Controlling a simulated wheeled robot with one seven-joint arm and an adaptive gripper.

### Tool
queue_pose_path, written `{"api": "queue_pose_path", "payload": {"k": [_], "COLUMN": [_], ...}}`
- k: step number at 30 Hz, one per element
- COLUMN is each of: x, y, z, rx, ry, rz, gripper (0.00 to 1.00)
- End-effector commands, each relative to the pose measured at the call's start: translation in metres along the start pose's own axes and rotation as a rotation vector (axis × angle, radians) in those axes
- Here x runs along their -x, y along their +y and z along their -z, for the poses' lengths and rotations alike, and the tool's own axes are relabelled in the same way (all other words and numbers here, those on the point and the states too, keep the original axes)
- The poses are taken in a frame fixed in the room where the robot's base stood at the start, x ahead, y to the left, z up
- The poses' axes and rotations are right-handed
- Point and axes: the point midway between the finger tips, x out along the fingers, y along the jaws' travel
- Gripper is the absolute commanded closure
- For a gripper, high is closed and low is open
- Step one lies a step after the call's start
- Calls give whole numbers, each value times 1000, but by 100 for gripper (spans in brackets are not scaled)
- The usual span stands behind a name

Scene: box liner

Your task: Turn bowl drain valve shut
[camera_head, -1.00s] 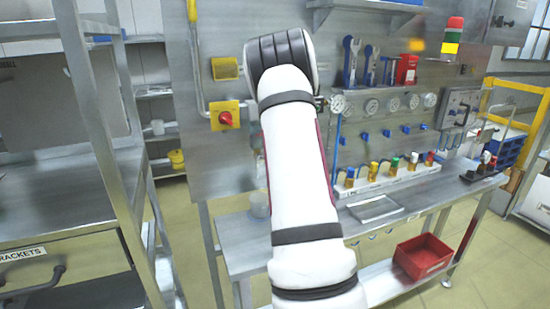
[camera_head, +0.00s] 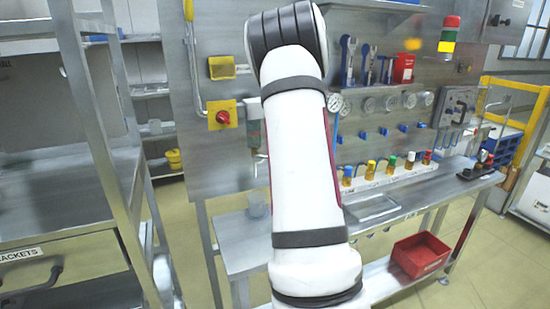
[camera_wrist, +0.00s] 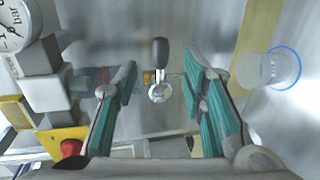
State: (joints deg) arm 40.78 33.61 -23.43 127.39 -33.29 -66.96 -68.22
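The drain valve shows in the wrist view as a small lever with a dark grip (camera_wrist: 160,52) and a round metal end (camera_wrist: 159,92). My gripper (camera_wrist: 160,72) is open, its teal-padded fingers on either side of the lever, with a gap on both sides. In the head view the filter bowl (camera_head: 254,132) hangs on the panel just left of my arm, with the small metal drain part (camera_head: 259,158) below it. My gripper is hidden behind my arm there. I cannot tell the valve's exact setting.
A clear cup (camera_head: 257,204) stands on the bench under the bowl; it also shows in the wrist view (camera_wrist: 283,70). A red knob (camera_head: 223,117) on a yellow plate is left of the bowl. A pressure gauge (camera_wrist: 16,24) is close to the left finger.

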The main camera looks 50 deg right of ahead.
Motion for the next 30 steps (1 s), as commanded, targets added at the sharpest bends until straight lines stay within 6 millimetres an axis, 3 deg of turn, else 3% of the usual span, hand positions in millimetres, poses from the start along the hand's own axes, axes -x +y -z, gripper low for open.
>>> {"api": "queue_pose_path", "payload": {"k": [4, 10, 30], "x": [28, 48, 51], "y": [0, 0, 0], "z": [0, 0, 0], "rx": [0, 0, 1], "ry": [-2, 0, 0], "rz": [0, 0, 0], "gripper": [62, 62, 62]}}
